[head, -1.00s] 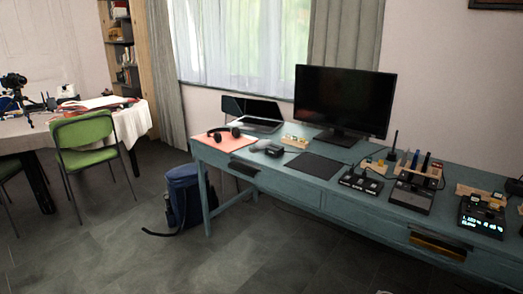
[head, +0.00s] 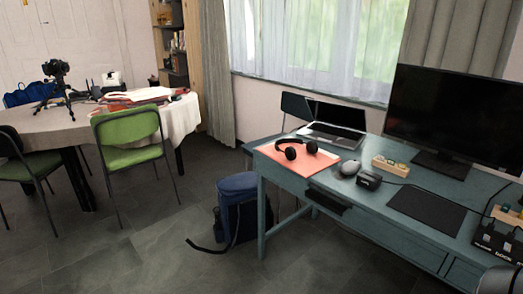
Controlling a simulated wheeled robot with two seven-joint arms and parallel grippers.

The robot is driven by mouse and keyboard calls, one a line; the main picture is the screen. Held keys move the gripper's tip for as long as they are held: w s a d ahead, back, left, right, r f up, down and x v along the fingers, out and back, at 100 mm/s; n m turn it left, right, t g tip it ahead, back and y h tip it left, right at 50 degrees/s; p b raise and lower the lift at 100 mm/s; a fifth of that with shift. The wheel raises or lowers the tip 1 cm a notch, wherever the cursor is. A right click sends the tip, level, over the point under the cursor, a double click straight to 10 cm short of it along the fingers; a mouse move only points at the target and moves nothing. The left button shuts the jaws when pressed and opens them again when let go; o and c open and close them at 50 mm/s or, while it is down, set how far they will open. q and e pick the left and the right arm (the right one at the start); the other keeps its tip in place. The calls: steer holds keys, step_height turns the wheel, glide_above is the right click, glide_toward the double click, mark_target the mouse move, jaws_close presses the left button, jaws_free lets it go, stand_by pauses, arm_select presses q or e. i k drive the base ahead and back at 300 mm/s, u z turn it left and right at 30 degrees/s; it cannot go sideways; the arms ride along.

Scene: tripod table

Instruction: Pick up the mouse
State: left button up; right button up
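A small grey rounded object that looks like the mouse (head: 349,168) lies on the blue-green desk (head: 300,188). It is just right of the salmon-coloured sheet and beside a small black box-shaped device (head: 369,180). A dark mouse pad (head: 427,207) lies further right on the desk, with nothing on it.
Black headphones (head: 298,149) and a laptop (head: 333,134) are on the desk's left end, a monitor (head: 455,113) behind. A blue backpack (head: 238,207) stands on the floor by the desk's left leg. A green chair (head: 127,140) and round table (head: 45,127) are left. Floor between is clear.

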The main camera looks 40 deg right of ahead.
mark_target(350, 168)
steer(key=i, duration=1.65)
steer(key=z, duration=0.55)
